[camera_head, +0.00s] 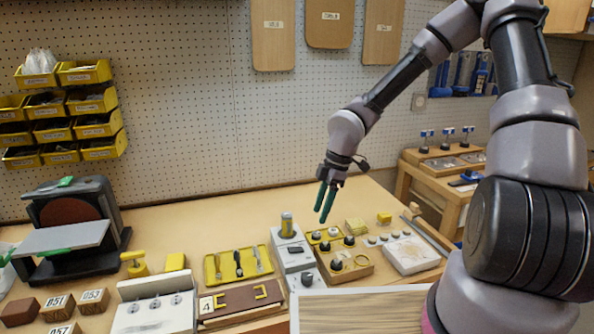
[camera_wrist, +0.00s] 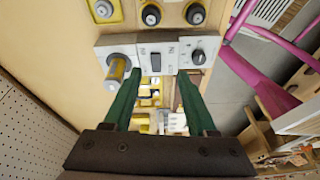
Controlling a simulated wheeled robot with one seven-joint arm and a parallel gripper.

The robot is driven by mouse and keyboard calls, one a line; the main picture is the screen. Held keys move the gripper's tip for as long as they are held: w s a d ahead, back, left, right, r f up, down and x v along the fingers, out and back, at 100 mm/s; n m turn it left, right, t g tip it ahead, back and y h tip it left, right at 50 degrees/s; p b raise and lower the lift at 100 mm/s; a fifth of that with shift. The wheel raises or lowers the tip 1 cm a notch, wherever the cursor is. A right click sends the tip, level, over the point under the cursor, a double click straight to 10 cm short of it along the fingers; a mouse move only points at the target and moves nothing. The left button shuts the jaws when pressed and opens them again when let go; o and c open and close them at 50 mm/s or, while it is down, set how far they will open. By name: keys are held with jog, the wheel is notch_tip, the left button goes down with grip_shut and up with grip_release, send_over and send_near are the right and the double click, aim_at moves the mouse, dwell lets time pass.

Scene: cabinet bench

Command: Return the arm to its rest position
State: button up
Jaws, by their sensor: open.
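My gripper (camera_head: 326,200) hangs from the raised arm above the bench in the head view, its two green fingers pointing down and parted. Nothing is held between them. In the wrist view the green fingers of my gripper (camera_wrist: 155,105) are spread apart, with a grey and white switch unit (camera_wrist: 155,55) beyond them. The same switch unit (camera_head: 293,256) stands on the bench below and left of the gripper, with a yellow-and-grey cylinder (camera_head: 287,223) upright at its back. The gripper is clear of the bench top.
A wooden block with knobs (camera_head: 340,262) lies below the gripper. A white plate (camera_head: 410,254) is at right. Yellow bins (camera_head: 85,74) hang on the pegboard. Space above the bench is free.

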jog(key=s+d+r+m+t+h, duration=0.25)
jog(key=d+r+m+h, duration=0.25)
jog(key=d+r+m, duration=0.85)
jog(key=s+d+r+m+t+y, duration=0.1)
jog(key=s+r+m, duration=0.4)
jog(key=r, duration=0.5)
jog(key=s+d+r+m+t+y, duration=0.1)
jog(key=s+r+m+t+y, duration=0.2)
jog(key=r, duration=0.7)
jog(key=s+m+t, duration=0.1)
jog(key=s+m, duration=0.1)
jog(key=shift+s+d, duration=0.35)
jog(key=shift+s, duration=0.05)
